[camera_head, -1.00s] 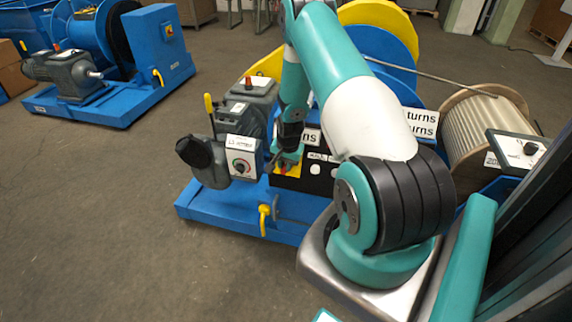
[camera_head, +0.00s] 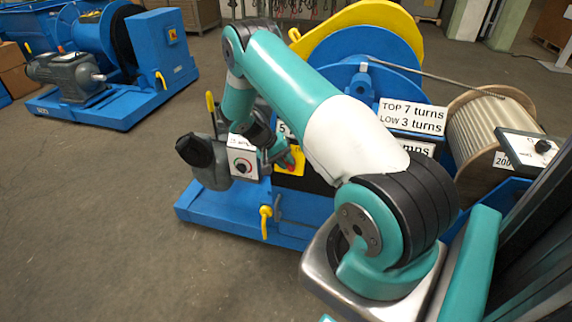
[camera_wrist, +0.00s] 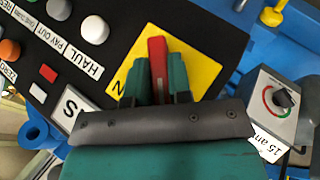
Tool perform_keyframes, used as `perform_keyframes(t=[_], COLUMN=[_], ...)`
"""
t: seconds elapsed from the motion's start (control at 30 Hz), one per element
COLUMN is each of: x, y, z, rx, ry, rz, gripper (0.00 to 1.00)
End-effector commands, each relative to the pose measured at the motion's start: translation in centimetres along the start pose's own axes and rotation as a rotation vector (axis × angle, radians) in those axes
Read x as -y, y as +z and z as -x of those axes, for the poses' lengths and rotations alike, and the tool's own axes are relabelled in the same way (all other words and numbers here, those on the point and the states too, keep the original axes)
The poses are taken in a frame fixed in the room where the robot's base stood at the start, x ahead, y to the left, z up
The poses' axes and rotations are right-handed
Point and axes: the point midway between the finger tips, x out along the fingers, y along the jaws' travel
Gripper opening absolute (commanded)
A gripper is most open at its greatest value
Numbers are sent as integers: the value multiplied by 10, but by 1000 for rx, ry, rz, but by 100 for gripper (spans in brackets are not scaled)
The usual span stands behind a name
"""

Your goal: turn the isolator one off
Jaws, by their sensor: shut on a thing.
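The isolator is a red handle (camera_wrist: 157,58) on a yellow plate (camera_wrist: 202,68), set in a black panel (camera_wrist: 50,60). In the wrist view the handle stands between the two teal fingers of my gripper (camera_wrist: 155,80), which is shut on it. The handle points up in that view; its lower part is hidden by the gripper. In the head view the yellow plate (camera_head: 293,170) shows low on the blue winch, with my gripper (camera_head: 284,160) at it. A letter "N" shows on the plate; the other markings are hidden.
A dial box (camera_wrist: 285,102) with a red and green scale sits beside the yellow plate. White, orange and red buttons and labels sit on the other side. A wooden-coloured drum (camera_head: 490,120) stands to the right. The floor (camera_head: 120,210) at left is clear.

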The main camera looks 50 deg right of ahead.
Motion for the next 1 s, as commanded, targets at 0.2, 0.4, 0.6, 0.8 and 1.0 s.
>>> perform_keyframes(t=[0.2,0.4,0.6,0.8,1.0], x=[2,1,0,0,1], y=[2,1,1,1,1], z=[-2,-2,-2,-2,-1], rx=[4,3,4,4,2], ry=[64,85,88,87,86], rz=[45,60,62,62,62], gripper=[0,0,0,24,45])
